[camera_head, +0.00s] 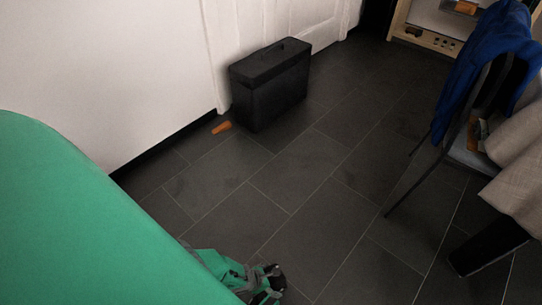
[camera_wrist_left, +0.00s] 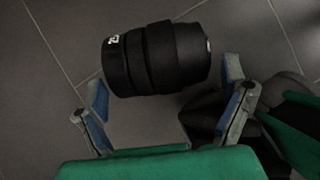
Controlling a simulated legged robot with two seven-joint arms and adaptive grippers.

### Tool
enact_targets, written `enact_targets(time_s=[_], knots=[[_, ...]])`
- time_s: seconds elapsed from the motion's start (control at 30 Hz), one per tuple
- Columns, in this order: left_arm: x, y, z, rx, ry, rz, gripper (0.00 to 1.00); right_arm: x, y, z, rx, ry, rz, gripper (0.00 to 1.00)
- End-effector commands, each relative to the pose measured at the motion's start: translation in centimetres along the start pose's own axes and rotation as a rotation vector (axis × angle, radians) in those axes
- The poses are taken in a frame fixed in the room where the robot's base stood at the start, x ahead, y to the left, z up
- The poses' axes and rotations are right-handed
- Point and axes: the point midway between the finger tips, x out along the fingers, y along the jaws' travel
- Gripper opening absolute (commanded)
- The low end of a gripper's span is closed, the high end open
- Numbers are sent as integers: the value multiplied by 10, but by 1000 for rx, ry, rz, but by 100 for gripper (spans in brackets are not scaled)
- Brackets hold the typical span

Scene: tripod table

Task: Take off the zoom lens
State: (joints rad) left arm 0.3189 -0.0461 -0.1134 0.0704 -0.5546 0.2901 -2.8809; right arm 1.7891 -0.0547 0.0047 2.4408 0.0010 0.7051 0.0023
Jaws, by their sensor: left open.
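The black zoom lens (camera_wrist_left: 155,58) shows in the left wrist view, lying nearly level across the picture with small white markings near its left end. My left gripper (camera_wrist_left: 165,84) is open, with one blue-padded finger low on the left and the other on the right. The lens lies across the space between and beyond the fingertips; I cannot tell whether they touch it. A dark shape (camera_wrist_left: 204,118) below the lens is partly hidden, and I cannot tell what it is. In the head view my left gripper (camera_head: 266,284) shows only partly at the bottom, and no lens can be made out there.
A chair with a blue cloth (camera_head: 482,62) and a beige cloth (camera_head: 520,160) are at the right. The middle floor is clear.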

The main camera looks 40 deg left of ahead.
Motion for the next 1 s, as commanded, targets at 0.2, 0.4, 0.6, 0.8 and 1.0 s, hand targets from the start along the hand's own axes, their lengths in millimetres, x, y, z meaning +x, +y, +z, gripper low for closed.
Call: enact_targets(time_s=[0.2, 0.4, 0.6, 0.8, 1.0], knots=[[0, -1, 1, 0, 1, -1, 46, 0, 0, 0, 0, 0, 0, 0], [0, 0, 1, 0, 1, -1, 46, 0, 0, 0, 0, 0, 0, 0], [-1, 0, 9, 4, 75, -1, 46, -7, 0, 0, 0, 0, 0, 0], [2, -1, 11, 2, 223, -2, 46, -4, 0, 0, 0, 1, 0, 0], [0, 1, 10, 1, 265, 2, 46, -2, 0, 0, 0, 0, 0, 0]])
